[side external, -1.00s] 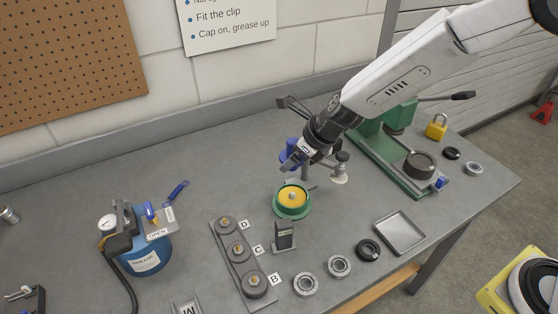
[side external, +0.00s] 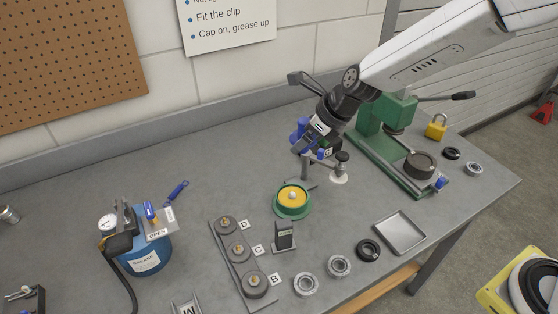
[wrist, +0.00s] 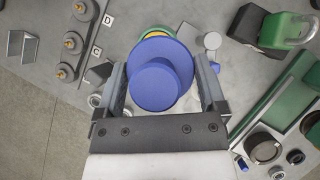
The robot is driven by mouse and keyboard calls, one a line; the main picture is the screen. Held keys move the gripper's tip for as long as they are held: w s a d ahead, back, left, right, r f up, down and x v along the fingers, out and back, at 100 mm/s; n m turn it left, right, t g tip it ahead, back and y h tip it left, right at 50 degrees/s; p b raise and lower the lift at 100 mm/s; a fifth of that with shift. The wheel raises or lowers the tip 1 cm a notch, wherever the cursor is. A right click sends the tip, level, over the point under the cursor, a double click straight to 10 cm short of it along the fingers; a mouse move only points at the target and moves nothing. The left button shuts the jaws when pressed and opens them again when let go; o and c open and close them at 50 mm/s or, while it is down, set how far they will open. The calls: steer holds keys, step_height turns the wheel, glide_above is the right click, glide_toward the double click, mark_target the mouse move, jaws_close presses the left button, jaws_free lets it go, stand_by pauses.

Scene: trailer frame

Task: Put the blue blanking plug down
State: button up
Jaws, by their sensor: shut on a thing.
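The blue blanking plug (wrist: 160,75), a round disc with a smaller round knob, is between the jaws of my gripper (wrist: 163,82) in the wrist view. The jaws are shut on it, one finger on each side of the disc. In the side external view my gripper (side external: 312,146) is above the bench, behind and a little right of the green and yellow round part. Blue shows beside the jaws there, but the plug's outline is partly hidden.
The green ring with yellow inside (side external: 292,210) stands below. A small post stand (side external: 340,175) and the green press (side external: 388,125) are close on the right. A metal tray (side external: 400,232), bearing rings (side external: 339,266) and a black ring (side external: 368,250) lie in front.

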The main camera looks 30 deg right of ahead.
steer(key=s+d+n+g+y, duration=0.1)
steer(key=s+d+n, duration=0.2)
steer(key=s+d, duration=1.55)
steer(key=f, duration=0.5)
steer(key=shift+w+d, duration=0.2)
steer(key=shift+w, duration=0.15)
steer(key=w+f, duration=0.2)
steer(key=w, duration=0.2)
steer(key=w+f, duration=0.3)
steer(key=w, duration=0.1)
steer(key=w+d+f, duration=0.1)
steer(key=w+f, duration=0.2)
steer(key=w, duration=0.1)
steer(key=shift+w, duration=0.2)
steer(key=shift+w+f, duration=0.55)
steer(key=shift+f, duration=0.1)
